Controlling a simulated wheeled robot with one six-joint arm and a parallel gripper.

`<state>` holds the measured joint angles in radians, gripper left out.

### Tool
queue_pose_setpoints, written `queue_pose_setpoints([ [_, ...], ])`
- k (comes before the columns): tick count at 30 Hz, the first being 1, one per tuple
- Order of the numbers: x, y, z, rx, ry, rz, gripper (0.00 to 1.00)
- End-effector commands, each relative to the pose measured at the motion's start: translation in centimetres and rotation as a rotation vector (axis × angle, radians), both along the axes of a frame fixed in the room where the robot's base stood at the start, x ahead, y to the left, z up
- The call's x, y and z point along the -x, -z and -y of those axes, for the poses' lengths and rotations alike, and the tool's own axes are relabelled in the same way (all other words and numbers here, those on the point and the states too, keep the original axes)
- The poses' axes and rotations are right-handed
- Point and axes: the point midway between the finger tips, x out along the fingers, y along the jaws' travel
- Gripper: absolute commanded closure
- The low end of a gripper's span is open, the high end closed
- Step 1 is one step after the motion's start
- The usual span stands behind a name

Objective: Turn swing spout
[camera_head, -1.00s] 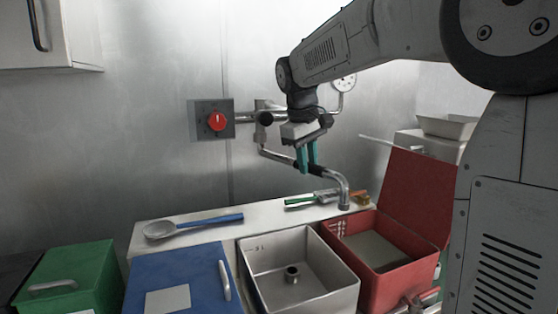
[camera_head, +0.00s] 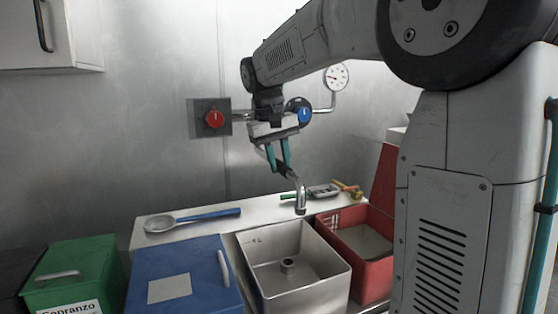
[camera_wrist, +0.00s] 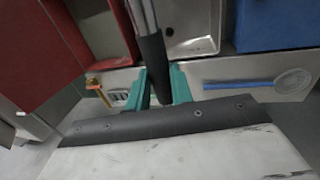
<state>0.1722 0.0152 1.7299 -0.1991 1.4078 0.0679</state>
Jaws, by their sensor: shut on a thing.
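The swing spout (camera_head: 300,195) is a metal pipe with a dark sleeve, its end bent downward. Its outlet hangs at the back rim of the steel basin (camera_head: 327,263). My gripper (camera_head: 281,167) has teal fingers closed around the sleeve. In the wrist view, my gripper (camera_wrist: 163,92) has one finger on each side of the dark sleeve (camera_wrist: 153,65), and the spout's bare pipe runs on beyond it. Part of the tap body behind is hidden by my wrist. A red knob (camera_head: 214,119) is left of it and a blue knob (camera_head: 304,115) right.
A red box (camera_head: 366,279) with a raised lid stands right of the basin. A blue box (camera_head: 190,270) and a green box (camera_head: 66,281) stand left. A gauge (camera_head: 336,76) rises on a wall pipe.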

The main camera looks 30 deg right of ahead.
Motion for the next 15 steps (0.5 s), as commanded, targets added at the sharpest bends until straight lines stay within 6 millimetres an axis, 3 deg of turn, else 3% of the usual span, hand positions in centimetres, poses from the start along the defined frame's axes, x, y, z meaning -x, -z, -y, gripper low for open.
queue_pose_setpoints([
  [4,-0.05,-0.09,-0.02,0.001,-0.002,0.003,1.00],
  [5,-0.06,-0.08,-0.03,0.001,-0.003,0.002,0.72],
  [6,-0.06,-0.08,-0.03,0.001,-0.003,0.002,0.61],
  [7,-0.06,-0.08,-0.04,0.001,-0.003,0.002,0.56],
  [15,-0.06,-0.10,-0.04,0.000,-0.002,0.002,0.56],
])
